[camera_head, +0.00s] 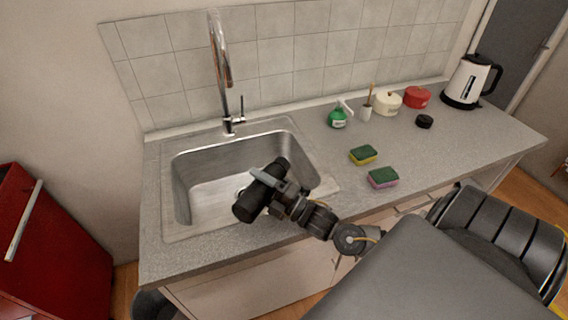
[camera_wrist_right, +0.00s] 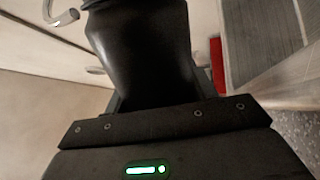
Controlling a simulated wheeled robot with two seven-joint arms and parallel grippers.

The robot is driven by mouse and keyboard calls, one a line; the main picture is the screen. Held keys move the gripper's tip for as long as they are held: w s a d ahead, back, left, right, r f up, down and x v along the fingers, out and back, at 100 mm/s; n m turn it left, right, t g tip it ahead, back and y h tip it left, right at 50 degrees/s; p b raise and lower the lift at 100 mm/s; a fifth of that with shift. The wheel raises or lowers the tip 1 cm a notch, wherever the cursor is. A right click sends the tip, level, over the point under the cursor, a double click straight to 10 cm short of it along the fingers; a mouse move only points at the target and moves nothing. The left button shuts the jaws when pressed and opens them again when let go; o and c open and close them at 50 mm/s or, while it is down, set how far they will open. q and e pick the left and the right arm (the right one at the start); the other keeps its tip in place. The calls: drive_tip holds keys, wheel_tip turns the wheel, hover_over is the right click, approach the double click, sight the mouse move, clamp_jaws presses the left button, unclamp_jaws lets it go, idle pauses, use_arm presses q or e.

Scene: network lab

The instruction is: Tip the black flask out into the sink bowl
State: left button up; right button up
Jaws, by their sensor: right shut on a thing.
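The black flask (camera_head: 252,203) is in my right gripper (camera_head: 271,186), over the front right part of the sink bowl (camera_head: 205,165) in the head view. The flask is tilted far over, with one end toward the lower left and the other toward the upper right. My right gripper is shut around its middle. In the right wrist view the black flask (camera_wrist_right: 145,50) fills the space in front of the gripper. I cannot tell from these frames which end is its mouth or whether anything flows out. My left gripper does not show.
A tall chrome tap (camera_head: 222,70) stands behind the bowl. Right of the sink are two sponges (camera_head: 363,155), a green bottle (camera_head: 337,118), a black lid (camera_head: 424,121), a cream pot (camera_head: 388,103), a red pot (camera_head: 417,97) and a kettle (camera_head: 470,82). A red cabinet (camera_head: 50,240) stands at left.

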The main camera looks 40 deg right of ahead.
drive_tip(key=shift+s+a, duration=0.1)
drive_tip(key=shift+a, duration=0.05)
drive_tip(key=shift+s+a+r+m+p, duration=0.1)
drive_tip(key=shift+s+a+m+p, duration=0.25)
drive_tip(key=shift+a+m, duration=0.35)
drive_tip(key=shift+a, duration=0.1)
drive_tip(key=shift+m+h+p, duration=0.35)
drive_tip(key=shift+m+h, duration=0.15)
drive_tip(key=shift+m, duration=0.2)
